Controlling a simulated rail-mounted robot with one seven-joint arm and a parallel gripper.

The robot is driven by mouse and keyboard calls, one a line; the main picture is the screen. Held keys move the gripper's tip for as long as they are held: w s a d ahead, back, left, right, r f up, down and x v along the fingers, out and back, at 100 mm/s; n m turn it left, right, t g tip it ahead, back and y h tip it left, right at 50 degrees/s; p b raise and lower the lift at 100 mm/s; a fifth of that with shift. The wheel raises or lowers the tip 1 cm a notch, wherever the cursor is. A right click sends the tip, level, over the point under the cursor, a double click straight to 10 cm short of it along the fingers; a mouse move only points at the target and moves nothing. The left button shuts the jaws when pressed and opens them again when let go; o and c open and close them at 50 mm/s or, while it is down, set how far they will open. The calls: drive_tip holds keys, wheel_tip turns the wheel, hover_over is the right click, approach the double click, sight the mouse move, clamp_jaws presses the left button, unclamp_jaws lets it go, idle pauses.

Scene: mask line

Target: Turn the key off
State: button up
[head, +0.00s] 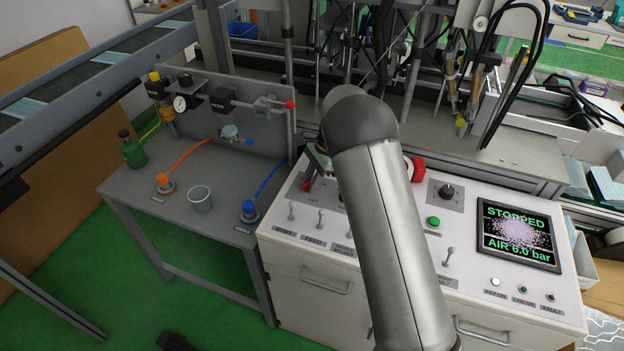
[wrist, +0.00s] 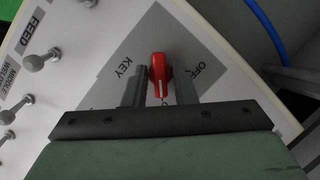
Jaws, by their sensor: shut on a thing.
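The red key (wrist: 160,73) is on a grey plate (wrist: 122,48) marked KEY and OFF in the wrist view. My gripper (wrist: 161,84) has one finger on each side of the key and is shut on it. The white line on the key points toward the gripper body, not toward the OFF mark at its upper right. Another label is partly covered by the gripper body. In the head view, the red key (head: 306,186) shows at the left of the control panel, and my arm hides most of the gripper.
A row of toggle switches (head: 291,211) runs along the panel's front left. A red button (head: 417,169), a green button (head: 433,222) and a screen (head: 519,236) reading STOPPED and AIR 6.0 bar are farther right. A grey bench (head: 190,158) with valves stands at left.

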drive_tip(key=n+g+h, duration=0.1)
drive_tip(key=n, duration=0.3)
drive_tip(key=shift+w+a+n, duration=0.1)
drive_tip(key=shift+w+n, duration=0.05)
drive_tip(key=shift+n, duration=0.25)
drive_tip(key=n+h, duration=0.1)
drive_tip(key=n, duration=0.1)
drive_tip(key=n+g, duration=0.1)
drive_tip(key=n, duration=0.1)
drive_tip(key=shift+a+n+h, duration=0.1)
drive_tip(key=shift+n+h, duration=0.2)
drive_tip(key=shift+h, duration=0.1)
drive_tip(key=n, duration=0.2)
drive_tip(key=n+h, duration=0.1)
drive_tip(key=n, duration=0.1)
drive_tip(key=shift+a+h, duration=0.15)
drive_tip(key=shift+h, duration=0.15)
drive_tip(key=shift+n+h, duration=0.7)
drive_tip(key=shift+n, duration=1.4)
drive_tip(key=o, duration=1)
